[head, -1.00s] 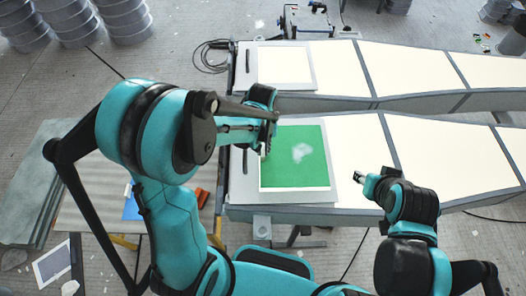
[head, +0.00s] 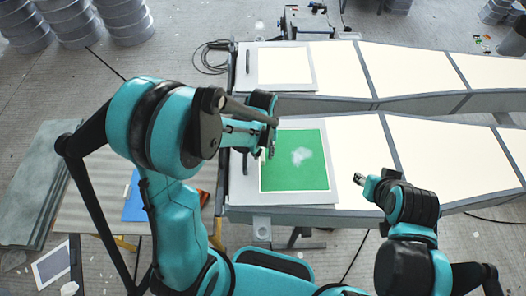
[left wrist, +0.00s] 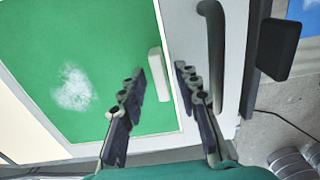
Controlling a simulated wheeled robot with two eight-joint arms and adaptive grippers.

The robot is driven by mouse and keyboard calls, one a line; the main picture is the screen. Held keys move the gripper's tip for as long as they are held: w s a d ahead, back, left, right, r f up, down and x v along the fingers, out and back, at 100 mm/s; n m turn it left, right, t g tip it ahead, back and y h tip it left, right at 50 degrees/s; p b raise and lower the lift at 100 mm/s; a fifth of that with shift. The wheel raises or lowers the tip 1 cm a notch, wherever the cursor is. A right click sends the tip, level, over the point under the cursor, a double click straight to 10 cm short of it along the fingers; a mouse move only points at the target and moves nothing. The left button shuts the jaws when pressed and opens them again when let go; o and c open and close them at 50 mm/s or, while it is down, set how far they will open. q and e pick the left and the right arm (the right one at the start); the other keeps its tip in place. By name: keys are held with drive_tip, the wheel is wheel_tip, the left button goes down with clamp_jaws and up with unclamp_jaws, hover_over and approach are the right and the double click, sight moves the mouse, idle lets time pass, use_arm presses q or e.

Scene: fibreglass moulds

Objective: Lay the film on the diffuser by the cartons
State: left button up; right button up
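A green sheet (head: 295,165) with a pale border and a whitish patch lies on a white panel (head: 243,190) at the left end of the near light bench. I take it for the film. In the left wrist view the green sheet (left wrist: 75,45) has a white tab (left wrist: 158,73) near its edge. My left gripper (head: 270,148) is over the sheet's left edge. In the left wrist view its fingers (left wrist: 160,100) are apart, with the tab showing between them; contact is unclear. My right gripper (head: 360,179) is right of the sheet, too small to read. I cannot make out cartons.
A second white panel (head: 285,67) with a dark handle lies on the far bench (head: 410,72). The near bench is bare to the right of the sheet (head: 440,148). Stacked grey drums (head: 70,25) stand at the upper left. A dark handle (left wrist: 216,60) is close to my left fingers.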

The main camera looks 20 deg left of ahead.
use_arm(q)
wheel_tip(320, 180, up, 11)
drive_tip(key=p, duration=0.2)
drive_tip(key=s+a+r+m+t, duration=0.3)
drive_tip(key=s+r+t, duration=0.4)
drive_tip(key=s, duration=0.3)
drive_tip(key=shift+s+a+r, duration=0.15)
drive_tip(key=shift+a+r, duration=0.2)
drive_tip(key=shift+a, duration=0.5)
use_arm(e)
drive_tip(key=shift+r, duration=1.3)
use_arm(q)
wheel_tip(320, 180, down, 15)
drive_tip(key=b, duration=1.4)
drive_tip(key=shift+f+b, duration=0.1)
drive_tip(key=shift+b, duration=0.3)
use_arm(e)
wheel_tip(320, 180, down, 15)
drive_tip(key=shift+f, duration=0.1)
use_arm(q)
drive_tip(key=shift+r, duration=0.25)
use_arm(e)
drive_tip(key=shift+r, duration=0.3)
drive_tip(key=shift+c, duration=0.3)
use_arm(q)
drive_tip(key=shift+a, duration=0.1)
use_arm(e)
drive_tip(key=shift+a, duration=0.1)
drive_tip(key=shift+c, duration=0.4)
